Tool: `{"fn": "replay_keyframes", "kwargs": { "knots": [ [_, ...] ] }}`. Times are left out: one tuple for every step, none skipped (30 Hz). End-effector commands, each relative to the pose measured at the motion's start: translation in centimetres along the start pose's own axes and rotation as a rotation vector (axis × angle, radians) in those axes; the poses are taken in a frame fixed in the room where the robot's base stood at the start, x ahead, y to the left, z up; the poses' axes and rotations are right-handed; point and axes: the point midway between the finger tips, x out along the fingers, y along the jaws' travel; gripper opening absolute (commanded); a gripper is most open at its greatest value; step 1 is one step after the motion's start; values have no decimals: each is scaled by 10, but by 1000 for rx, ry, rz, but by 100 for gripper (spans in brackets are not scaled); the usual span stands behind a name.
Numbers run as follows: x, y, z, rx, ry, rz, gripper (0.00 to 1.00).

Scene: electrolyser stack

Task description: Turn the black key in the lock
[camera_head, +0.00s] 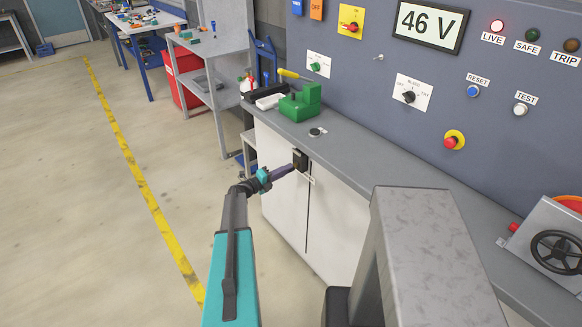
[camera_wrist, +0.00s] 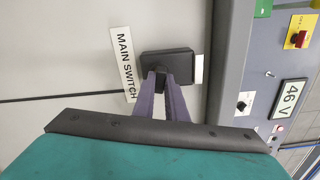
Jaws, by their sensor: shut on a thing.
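The black lock box (camera_wrist: 180,64) is on the white cabinet front, beside a label reading MAIN SWITCH (camera_wrist: 126,66). It also shows in the head view (camera_head: 300,159), under the worktop edge. My gripper (camera_wrist: 162,80) has its purple fingers against the front of the lock. The fingers are shut on the small black key (camera_wrist: 159,74), which is mostly hidden between the fingertips, so its angle cannot be told. In the head view my gripper (camera_head: 287,170) reaches the lock from the lower left.
The cabinet (camera_head: 276,185) stands under a grey worktop (camera_head: 350,150) holding a green block (camera_head: 301,104). A valve wheel (camera_head: 556,252) is at the right. The floor at left is clear.

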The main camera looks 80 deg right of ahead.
Motion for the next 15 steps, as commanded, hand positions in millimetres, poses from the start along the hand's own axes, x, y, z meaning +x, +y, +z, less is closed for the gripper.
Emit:
{"fn": "replay_keyframes", "kwargs": {
  "knots": [
    [1, -2, 0, -11, 2, -1, 0],
    [1, -2, 0, -19, 2, -1, 0],
    [1, -2, 0, -28, 2, -1, 0],
    [1, -2, 0, -35, 2, -1, 0],
    [1, -2, 0, -42, 2, -1, 0],
    [1, -2, 0, -51, 2, -1, 0],
    [1, -2, 0, -58, 2, -1, 0],
    [1, -2, 0, -65, 2, -1, 0],
    [1, -2, 0, -74, 2, -1, 0],
    [1, -2, 0, -81, 2, -1, 0],
    [1, -2, 0, -87, 2, -1, 0],
    [1, -2, 0, -97, 2, -1, 0],
    [1, -2, 0, -104, 2, -1, 0],
    [1, -2, 0, -111, 2, -1, 0],
    [1, -2, 0, -120, 2, -1, 0]
  ]
}}
